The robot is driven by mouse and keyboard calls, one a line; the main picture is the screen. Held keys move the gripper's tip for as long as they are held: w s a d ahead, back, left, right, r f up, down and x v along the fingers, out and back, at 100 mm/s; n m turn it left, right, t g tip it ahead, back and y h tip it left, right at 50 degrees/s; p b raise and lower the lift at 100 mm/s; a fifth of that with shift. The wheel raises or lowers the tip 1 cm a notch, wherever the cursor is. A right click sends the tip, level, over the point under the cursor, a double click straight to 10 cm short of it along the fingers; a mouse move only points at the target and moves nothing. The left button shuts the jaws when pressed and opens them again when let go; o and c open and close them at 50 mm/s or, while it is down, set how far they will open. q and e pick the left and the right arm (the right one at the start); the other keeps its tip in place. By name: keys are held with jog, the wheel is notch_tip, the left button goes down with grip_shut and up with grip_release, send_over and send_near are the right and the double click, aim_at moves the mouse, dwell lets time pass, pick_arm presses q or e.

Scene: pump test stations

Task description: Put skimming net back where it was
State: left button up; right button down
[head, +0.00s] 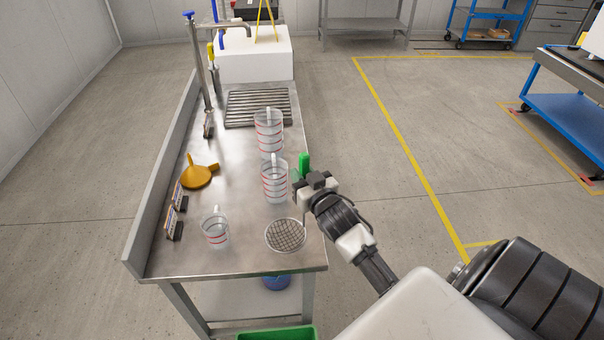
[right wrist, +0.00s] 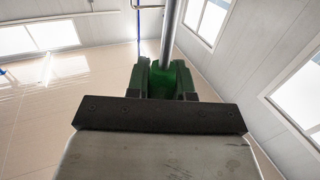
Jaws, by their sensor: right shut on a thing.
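The skimming net (head: 286,235) has a round wire mesh, a thin metal rod and a green grip. Its mesh is over the front right part of the steel bench (head: 190,251); I cannot tell whether it touches the top. My right gripper (head: 311,183) is shut on the net's green grip at the bench's right edge. In the right wrist view the green grip (right wrist: 168,82) sits between the fingers, with the metal rod running up from it. My left gripper is not in view.
An orange funnel (head: 197,177) and small signs (head: 175,222) are at left. A slatted drain (head: 257,108) lies behind.

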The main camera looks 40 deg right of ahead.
jog(key=c, duration=1)
grip_release()
jog(key=shift+f, duration=0.1)
jog(key=shift+s, duration=0.1)
jog(key=s+a+b, duration=0.1)
jog(key=s+a, duration=0.1)
jog(key=s, duration=0.9)
jog(key=shift+s+b, duration=0.3)
jog(key=shift+s, duration=0.05)
